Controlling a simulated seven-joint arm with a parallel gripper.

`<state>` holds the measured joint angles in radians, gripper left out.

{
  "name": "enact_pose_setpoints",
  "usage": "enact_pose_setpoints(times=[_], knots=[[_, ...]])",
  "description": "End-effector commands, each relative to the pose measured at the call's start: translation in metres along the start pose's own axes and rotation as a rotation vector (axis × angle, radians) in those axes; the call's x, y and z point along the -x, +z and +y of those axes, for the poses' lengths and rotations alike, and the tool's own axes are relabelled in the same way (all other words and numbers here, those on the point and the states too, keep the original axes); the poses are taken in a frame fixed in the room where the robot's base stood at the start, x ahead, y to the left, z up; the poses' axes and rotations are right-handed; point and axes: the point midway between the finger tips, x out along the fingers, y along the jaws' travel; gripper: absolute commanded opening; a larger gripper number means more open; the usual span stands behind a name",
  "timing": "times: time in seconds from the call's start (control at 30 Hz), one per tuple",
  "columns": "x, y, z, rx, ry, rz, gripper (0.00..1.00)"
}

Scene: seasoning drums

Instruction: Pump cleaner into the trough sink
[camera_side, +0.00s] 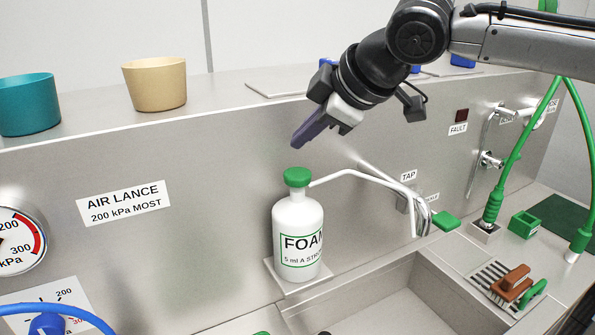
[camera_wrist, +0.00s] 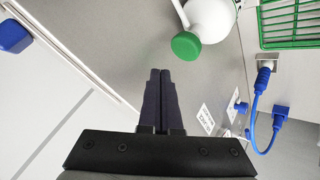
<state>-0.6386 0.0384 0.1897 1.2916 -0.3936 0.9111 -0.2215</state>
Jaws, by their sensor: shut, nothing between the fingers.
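The cleaner bottle (camera_side: 298,218) is white, with a green pump cap (camera_side: 296,177) and a label reading FOAM. It stands upright on a small ledge behind the trough sink (camera_side: 385,300), and its long white spout reaches right over the sink. My gripper (camera_side: 297,143) is shut and empty, above the cap and apart from it. In the wrist view my shut fingers (camera_wrist: 161,74) point toward the panel, with the green cap (camera_wrist: 186,45) and part of the white bottle (camera_wrist: 210,18) just beyond and to the right.
A tap (camera_side: 385,178) with a green lever (camera_side: 445,222) sits right of the bottle. Green hoses (camera_side: 495,185) rise farther right. A brown brush (camera_side: 512,283) lies on a drain rack. Teal (camera_side: 28,104) and cream (camera_side: 156,84) cups stand on the upper shelf.

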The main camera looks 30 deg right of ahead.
Motion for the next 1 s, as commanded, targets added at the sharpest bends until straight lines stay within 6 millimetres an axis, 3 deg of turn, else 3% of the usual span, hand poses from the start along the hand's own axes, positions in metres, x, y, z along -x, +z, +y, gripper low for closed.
enact_pose_setpoints(times=[0.3, 1.0], knots=[[-0.016, 0.011, -0.011, -0.001, 0.001, 0.001, 0.0], [-0.018, 0.013, -0.013, 0.0, 0.001, 0.001, 0.0]])
